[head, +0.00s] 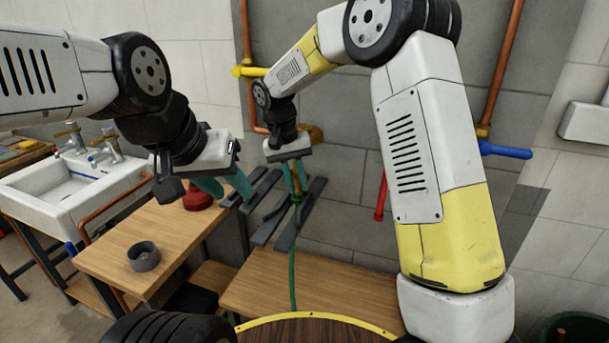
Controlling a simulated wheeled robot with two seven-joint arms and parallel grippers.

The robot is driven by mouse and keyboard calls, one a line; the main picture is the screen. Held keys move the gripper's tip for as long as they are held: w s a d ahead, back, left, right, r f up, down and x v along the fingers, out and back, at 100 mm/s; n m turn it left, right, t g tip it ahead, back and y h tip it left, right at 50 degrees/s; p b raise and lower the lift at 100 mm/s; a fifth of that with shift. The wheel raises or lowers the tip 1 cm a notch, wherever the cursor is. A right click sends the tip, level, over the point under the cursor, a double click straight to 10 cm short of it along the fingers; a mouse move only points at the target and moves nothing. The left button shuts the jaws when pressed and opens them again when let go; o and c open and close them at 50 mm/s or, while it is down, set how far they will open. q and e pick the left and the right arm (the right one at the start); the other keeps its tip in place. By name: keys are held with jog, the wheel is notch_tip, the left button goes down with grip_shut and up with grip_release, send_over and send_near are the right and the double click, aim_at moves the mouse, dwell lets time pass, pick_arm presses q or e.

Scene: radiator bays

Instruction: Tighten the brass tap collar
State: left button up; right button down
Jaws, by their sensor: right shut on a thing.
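The brass tap (316,133) is on the grey wall, largely behind my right gripper. The brass collar (297,190) shows between the teal fingers of my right gripper (296,182), which is shut on it. A green hose (293,250) hangs straight down from the collar. The collar's thread and seating are too small and covered to tell. My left gripper (226,190) is to the left, with its teal fingers apart and nothing seen between them. Dark grey flat bars (267,224) lie around both sets of fingertips; I cannot tell which are finger parts.
A wooden bench (110,262) at the left holds a grey ring (143,257) and a red object (198,198). A white sink (30,205) stands behind it. A lower wooden bench (262,285) is below the tap. Copper pipes and a blue-handled valve (505,151) are on the wall.

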jog(key=shift+w+a+m+g, duration=0.2)
jog(key=shift+a+m, duration=0.45)
jog(key=shift+m, duration=0.55)
jog(key=shift+w+a+m+g, duration=0.1)
jog(key=shift+a+m+g, duration=0.1)
jog(key=shift+a+m, duration=0.75)
jog(key=shift+d+m, duration=0.25)
jog(key=shift+m, duration=0.1)
jog(key=c, duration=1.3)
grip_release()
jog(key=r, duration=0.2)
jog(key=a+r, duration=0.1)
jog(key=r, duration=0.4)
jog(key=shift+w+a+r, duration=0.2)
jog(key=shift+r, duration=0.15)
